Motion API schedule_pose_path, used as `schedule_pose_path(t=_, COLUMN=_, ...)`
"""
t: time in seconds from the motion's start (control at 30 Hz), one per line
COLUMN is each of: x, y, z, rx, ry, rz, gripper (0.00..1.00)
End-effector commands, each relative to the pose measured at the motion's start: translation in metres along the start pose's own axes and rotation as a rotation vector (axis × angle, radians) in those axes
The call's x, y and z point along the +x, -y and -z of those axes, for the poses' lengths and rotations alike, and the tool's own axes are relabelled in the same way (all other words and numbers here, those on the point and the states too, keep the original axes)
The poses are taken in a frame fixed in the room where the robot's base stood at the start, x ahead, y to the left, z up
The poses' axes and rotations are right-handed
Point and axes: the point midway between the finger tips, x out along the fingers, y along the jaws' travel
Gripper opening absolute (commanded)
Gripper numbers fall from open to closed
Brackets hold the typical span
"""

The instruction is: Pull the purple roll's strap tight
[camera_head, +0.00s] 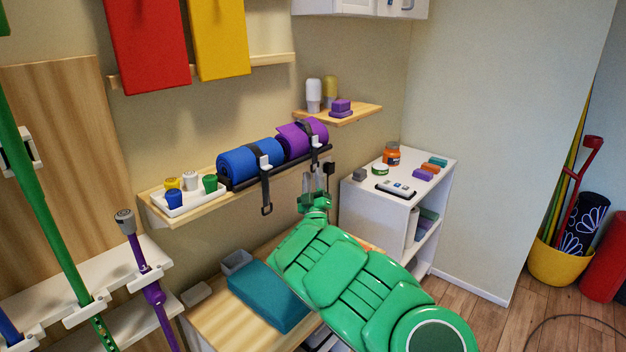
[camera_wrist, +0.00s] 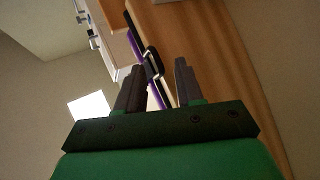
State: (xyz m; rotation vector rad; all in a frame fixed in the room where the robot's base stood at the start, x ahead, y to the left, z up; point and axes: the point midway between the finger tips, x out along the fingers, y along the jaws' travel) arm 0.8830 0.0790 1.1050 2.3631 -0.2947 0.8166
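The purple roll (camera_head: 292,139) lies on the wall rack at the right of the blue roll (camera_head: 238,162). A dark strap (camera_head: 309,126) goes around it, with a white buckle (camera_head: 316,141) at its front. The strap's lower part hangs down toward my gripper (camera_head: 313,183), which is just below the rack. In the wrist view, my gripper (camera_wrist: 160,66) is open, its two dark fingers apart. A black pull loop (camera_wrist: 153,62) shows between the fingertips or just beyond them; I cannot tell its exact depth. No grip on it shows.
The blue roll's strap hangs with its own loop (camera_head: 267,208). A tray (camera_head: 190,200) of small pots sits left on the rack's shelf. A dark object (camera_head: 328,168) is close right of my gripper. A white cabinet (camera_head: 375,208) stands right. A teal block (camera_head: 268,295) lies below.

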Motion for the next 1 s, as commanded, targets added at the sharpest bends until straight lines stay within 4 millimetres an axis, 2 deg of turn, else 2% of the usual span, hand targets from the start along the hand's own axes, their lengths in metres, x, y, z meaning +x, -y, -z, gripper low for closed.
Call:
schedule_pose_path(t=0.33, x=0.0017, y=0.0003, z=0.0001, rx=0.0, ry=0.0, rz=0.001, gripper=0.35)
schedule_pose_path(t=0.57, x=0.0016, y=0.0004, z=0.0002, rx=0.0, ry=0.0, rz=0.001, gripper=0.0)
schedule_pose_path(t=1.0, x=0.0001, y=0.0022, z=-0.0008, rx=0.0, ry=-0.001, rz=0.003, gripper=0.0)
